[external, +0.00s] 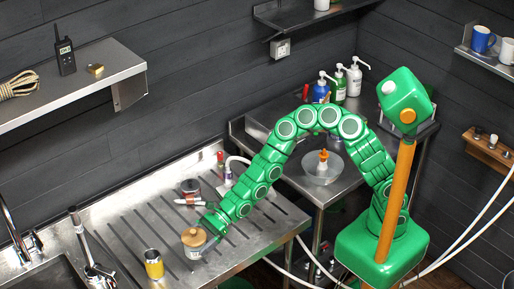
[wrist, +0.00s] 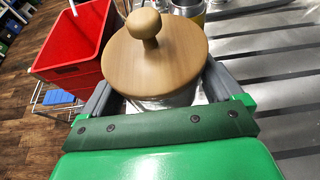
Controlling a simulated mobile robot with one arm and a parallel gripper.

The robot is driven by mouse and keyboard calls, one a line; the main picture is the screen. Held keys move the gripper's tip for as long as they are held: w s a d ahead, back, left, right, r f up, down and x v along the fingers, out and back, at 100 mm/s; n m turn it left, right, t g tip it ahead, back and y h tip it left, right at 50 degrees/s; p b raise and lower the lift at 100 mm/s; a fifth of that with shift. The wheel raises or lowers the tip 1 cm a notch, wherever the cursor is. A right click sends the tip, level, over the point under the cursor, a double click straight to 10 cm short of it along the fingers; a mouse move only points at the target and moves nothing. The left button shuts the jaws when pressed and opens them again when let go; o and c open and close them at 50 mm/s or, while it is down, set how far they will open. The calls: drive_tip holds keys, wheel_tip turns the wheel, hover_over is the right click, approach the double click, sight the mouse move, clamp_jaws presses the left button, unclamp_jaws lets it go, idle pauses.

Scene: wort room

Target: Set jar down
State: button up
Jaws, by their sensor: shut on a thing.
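The jar (external: 194,253) is clear glass with a round wooden knobbed lid. It is upright over the front part of the ribbed steel drainboard (external: 130,214). In the wrist view the jar's lid (wrist: 156,62) fills the middle and hides most of the glass below. My gripper (external: 206,229) reaches in from the right and is shut on the jar. In the wrist view its grey fingers (wrist: 160,92) lie on both sides of the glass under the lid. I cannot tell whether the jar's base touches the drainboard.
The sink (external: 45,272) is at lower left. A red bin (wrist: 75,45) shows beyond the counter edge. Bare drainboard lies around.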

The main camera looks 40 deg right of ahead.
drive_tip(key=shift+w+a+f, duration=0.3)
drive_tip(key=shift+a+f, duration=0.2)
drive_tip(key=shift+f, duration=0.2)
drive_tip(key=shift+w+a+f, duration=0.3)
drive_tip(key=shift+a+f, duration=0.15)
drive_tip(key=shift+f, duration=0.2)
drive_tip(key=shift+w+a+f, duration=0.3)
drive_tip(key=shift+a+f, duration=0.2)
drive_tip(key=shift+f, duration=1.65)
drive_tip(key=shift+f, duration=0.15)
drive_tip(key=o, duration=1.2)
drive_tip(key=shift+c, duration=0.2)
drive_tip(key=shift+d+r, duration=0.1)
drive_tip(key=shift+r, duration=0.1)
drive_tip(key=shift+v, duration=5.9)
